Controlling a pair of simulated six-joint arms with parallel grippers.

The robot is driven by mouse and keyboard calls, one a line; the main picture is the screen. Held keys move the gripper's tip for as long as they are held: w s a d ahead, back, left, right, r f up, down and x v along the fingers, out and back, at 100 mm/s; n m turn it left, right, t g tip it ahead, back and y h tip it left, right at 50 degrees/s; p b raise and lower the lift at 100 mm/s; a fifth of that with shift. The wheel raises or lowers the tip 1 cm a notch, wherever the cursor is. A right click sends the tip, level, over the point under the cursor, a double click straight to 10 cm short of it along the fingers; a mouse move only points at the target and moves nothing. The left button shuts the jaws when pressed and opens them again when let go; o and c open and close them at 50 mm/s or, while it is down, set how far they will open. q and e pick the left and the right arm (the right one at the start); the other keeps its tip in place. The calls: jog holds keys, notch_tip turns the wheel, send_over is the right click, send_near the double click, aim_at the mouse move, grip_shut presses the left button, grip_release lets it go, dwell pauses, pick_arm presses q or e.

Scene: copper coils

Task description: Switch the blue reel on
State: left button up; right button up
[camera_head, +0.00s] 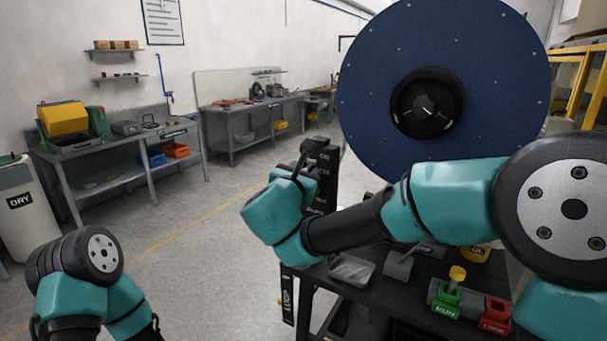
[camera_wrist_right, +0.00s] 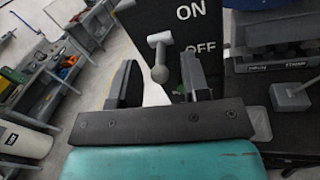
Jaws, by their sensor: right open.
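The large blue reel (camera_head: 385,120) with a dark hub stands at the upper right in the head view. A black switch panel (camera_head: 325,185) stands to its lower left. In the right wrist view the panel (camera_wrist_right: 180,70) bears ON above OFF. My right gripper (camera_wrist_right: 160,88) is open, one finger on each side of the knob in this view. I cannot tell whether it touches. My left arm shows at lower left, its fingers out of view.
A dark table (camera_head: 400,300) below the reel holds a clear tray (camera_head: 350,269), a grey lever block (camera_head: 398,265), a green block (camera_head: 446,300) with a yellow knob and a red block (camera_head: 495,313). Workbenches (camera_head: 120,150) line the far wall.

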grip_shut()
jog(key=shift+r, duration=0.1)
dwell(0.4)
jog(key=shift+s+a+r+m+g+y, duration=0.1)
jog(key=shift+r+g+y, duration=0.15)
jog(key=shift+g, duration=0.3)
jog(key=shift+w+d+r+m+g+y, duration=0.1)
jog(key=shift+r+g+y, duration=0.15)
jog(key=shift+g, duration=0.25)
jog(key=shift+s+a+r+m+g+y, duration=0.1)
jog(key=shift+r+g+y, duration=0.15)
jog(key=shift+g, duration=0.3)
jog(key=shift+r+m+g+y, duration=0.15)
jog(key=shift+r+g+y, duration=0.35)
jog(key=shift+g, duration=0.45)
jog(key=shift+r+m+g+y, duration=0.2)
jog(key=shift+g+y, duration=0.35)
jog(key=shift+g, duration=0.4)
jog(key=shift+r, duration=0.1)
grip_release()
